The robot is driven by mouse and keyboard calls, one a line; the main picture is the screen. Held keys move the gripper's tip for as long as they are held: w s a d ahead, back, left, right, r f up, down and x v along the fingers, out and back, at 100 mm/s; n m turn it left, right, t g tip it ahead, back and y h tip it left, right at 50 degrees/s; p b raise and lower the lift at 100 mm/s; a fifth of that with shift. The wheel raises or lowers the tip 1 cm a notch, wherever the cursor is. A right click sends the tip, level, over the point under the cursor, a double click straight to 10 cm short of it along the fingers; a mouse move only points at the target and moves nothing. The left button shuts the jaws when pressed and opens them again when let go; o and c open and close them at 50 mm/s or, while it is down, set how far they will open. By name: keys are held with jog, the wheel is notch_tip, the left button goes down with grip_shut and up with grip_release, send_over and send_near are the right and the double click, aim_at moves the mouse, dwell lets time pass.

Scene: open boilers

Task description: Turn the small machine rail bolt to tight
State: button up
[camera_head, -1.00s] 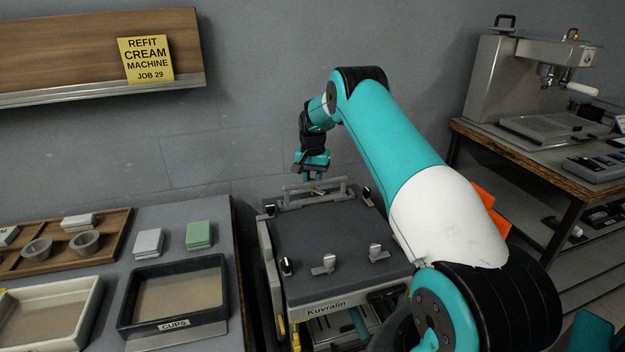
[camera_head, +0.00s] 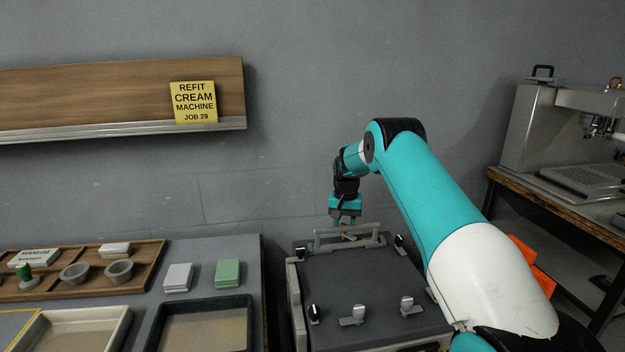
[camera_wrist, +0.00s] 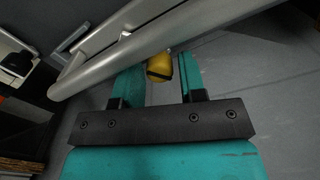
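My gripper (camera_head: 345,218) points down at the grey rail (camera_head: 322,243) along the back edge of the dark-topped machine. In the wrist view, my gripper's two teal fingers (camera_wrist: 160,82) stand apart. A yellow piece with a dark band (camera_wrist: 159,67) shows between them, nearer the left finger; I cannot tell whether it touches or how deep it lies.
Several small upright fittings, one of them a silver-topped one (camera_head: 359,314), stand on the machine top (camera_head: 365,280). A table with a wooden tray (camera_head: 150,275) and a dark bin (camera_head: 243,303) stands left. A bench (camera_head: 505,185) with a coffee machine is right. The wall is close behind.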

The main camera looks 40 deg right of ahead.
jog(key=n+p, duration=0.1)
jog(key=n, duration=0.3)
jog(key=shift+r, duration=0.15)
jog(key=n+p, duration=0.1)
jog(key=n, duration=0.3)
jog(key=shift+r+n, duration=0.1)
jog(key=shift+n, duration=0.2)
notch_tip(320, 180, up, 17)
jog(key=b, duration=0.2)
jog(key=s+a+r+n, duration=0.1)
jog(key=s+a+r, duration=0.1)
jog(key=a, duration=0.7)
jog(key=s+a+r+n, duration=0.1)
jog(key=a+r, duration=0.3)
jog(key=a, duration=0.5)
jog(key=shift+s+r+n+t+y, duration=0.15)
jog(key=shift+s+n+t+y, duration=0.15)
jog(key=shift+s+t, duration=0.15)
jog(key=shift+a, duration=0.1)
